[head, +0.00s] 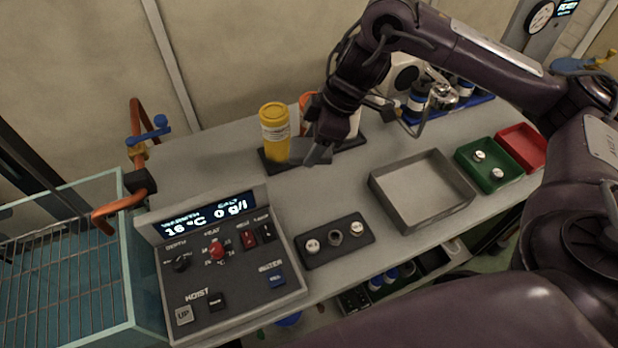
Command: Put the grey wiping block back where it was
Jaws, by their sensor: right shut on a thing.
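The grey wiping block (312,151) is in the jaws of my right gripper (327,139), just above or at the dark base plate; I cannot tell whether it touches the plate. My right gripper is shut on it and points down from the arm that comes in from the right. A yellow cylinder (275,132) with a label stands upright on the dark base plate (268,165), directly left of the block. My left gripper is not in view.
An orange item (306,99) is partly hidden behind my right gripper. A control panel (220,260) stands front left, beside a glass tank (70,260). A grey tray (423,215), green bin (490,185) and red bin (522,147) lie right. A dark holder (323,258) sits in front.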

